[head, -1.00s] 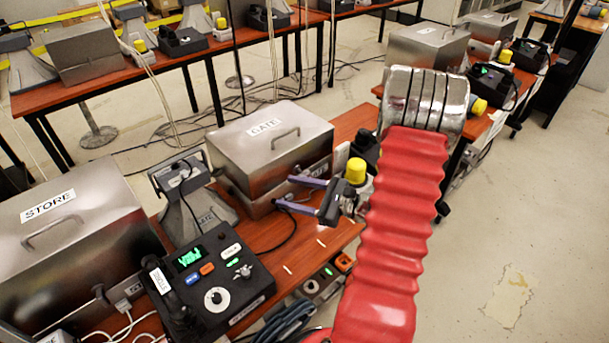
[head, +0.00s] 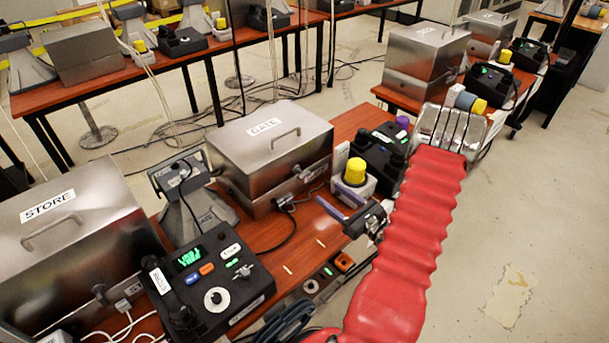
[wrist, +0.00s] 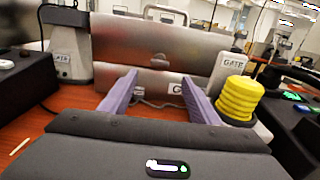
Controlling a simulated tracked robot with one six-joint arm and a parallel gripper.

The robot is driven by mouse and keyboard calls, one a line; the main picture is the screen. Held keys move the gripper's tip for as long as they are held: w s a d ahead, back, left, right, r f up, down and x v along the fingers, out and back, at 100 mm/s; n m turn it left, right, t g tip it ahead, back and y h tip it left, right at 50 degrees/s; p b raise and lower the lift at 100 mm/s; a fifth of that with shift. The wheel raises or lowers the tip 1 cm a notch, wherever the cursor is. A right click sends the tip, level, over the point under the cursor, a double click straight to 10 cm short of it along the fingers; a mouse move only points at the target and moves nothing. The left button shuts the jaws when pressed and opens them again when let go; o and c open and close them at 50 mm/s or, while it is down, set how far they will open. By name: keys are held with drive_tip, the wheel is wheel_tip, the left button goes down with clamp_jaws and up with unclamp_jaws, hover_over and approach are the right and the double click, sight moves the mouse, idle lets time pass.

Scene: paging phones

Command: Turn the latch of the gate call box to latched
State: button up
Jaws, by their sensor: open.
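The gate call box (head: 262,165) is a closed metal box with a top handle and a GATE label, on the wooden table. Its small latch (head: 305,172) is at the seam of the front face; I cannot tell which way it is turned. In the wrist view the box (wrist: 120,45) fills the upper middle, and the latch (wrist: 158,61) is a small, unclear shape at the seam. My gripper (head: 325,190) is open and empty, with purple fingers pointing at the box front, apart from it. Its fingers also frame the wrist view (wrist: 160,77).
A yellow-capped beacon (head: 355,171) stands right of the box, with a black phone unit (head: 382,148) beyond. A grey horn speaker (head: 193,212) and a black console (head: 215,278) are at left. A STORE box (head: 75,250) stands further left. A cable runs along the box front.

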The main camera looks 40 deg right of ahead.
sight(306, 176)
drive_tip(key=w, duration=1.3)
drive_tip(key=shift+w+a, duration=0.2)
drive_tip(key=shift+c, duration=0.4)
drive_tip(key=c, duration=0.9)
drive_tip(key=shift+d, duration=0.1)
drive_tip(key=shift+c, duration=0.4)
